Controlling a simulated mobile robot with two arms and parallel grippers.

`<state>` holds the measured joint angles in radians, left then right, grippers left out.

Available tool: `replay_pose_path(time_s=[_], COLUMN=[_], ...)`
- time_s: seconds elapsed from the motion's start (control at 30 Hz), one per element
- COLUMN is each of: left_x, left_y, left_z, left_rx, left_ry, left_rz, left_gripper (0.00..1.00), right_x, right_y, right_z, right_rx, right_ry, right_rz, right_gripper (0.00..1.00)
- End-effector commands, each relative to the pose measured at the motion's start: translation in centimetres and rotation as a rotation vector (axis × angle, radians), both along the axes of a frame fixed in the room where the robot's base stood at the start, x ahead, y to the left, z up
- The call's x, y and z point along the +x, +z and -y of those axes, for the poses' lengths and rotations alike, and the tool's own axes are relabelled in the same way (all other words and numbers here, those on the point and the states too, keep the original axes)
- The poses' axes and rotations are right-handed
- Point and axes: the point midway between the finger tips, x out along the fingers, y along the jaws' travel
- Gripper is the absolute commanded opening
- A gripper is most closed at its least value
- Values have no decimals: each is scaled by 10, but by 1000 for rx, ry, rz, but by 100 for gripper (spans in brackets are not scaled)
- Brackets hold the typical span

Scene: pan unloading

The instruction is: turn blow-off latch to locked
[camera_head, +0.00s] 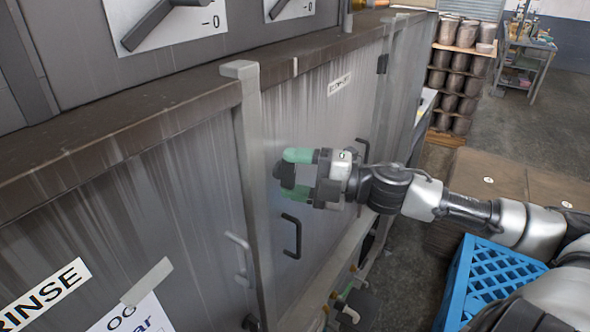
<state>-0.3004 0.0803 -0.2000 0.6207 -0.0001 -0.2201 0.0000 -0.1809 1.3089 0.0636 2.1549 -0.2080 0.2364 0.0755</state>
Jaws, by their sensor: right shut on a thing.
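The blow-off latch (286,175) is a small dark part on the grey cabinet door, in the middle of the head view. My right gripper (295,174), with green fingertips, reaches in from the right and is shut on the latch. The fingers hide part of it, so its exact angle is hard to tell. A small white label (339,84) is on the same door, above and right of the gripper. My left gripper is not in view.
A black door handle (293,237) sits just below the gripper. A grey handle (238,257) is on the RINSE door at left. A blue crate (462,285) stands at lower right, under my right arm. Stacked cylinders (463,75) stand on pallets at the back.

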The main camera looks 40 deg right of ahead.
Motion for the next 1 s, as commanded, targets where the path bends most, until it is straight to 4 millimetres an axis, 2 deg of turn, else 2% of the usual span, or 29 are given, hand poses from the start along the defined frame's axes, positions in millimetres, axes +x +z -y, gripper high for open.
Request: replay_pose_path(time_s=[0.3,0.87,0.9,0.97,1.0], left_x=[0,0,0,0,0], left_y=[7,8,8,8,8], left_z=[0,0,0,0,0], left_rx=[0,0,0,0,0], left_ry=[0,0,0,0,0], left_rz=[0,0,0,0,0], left_gripper=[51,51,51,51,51], right_x=[0,0,0,0,0], right_y=[1,0,0,0,0], right_z=[0,0,0,0,0], right_rx=[-126,-156,-156,-156,-154], right_ry=[0,-1,-1,-1,-1], right_rz=[51,64,64,64,64], right_gripper=[40,40,65,74,74])
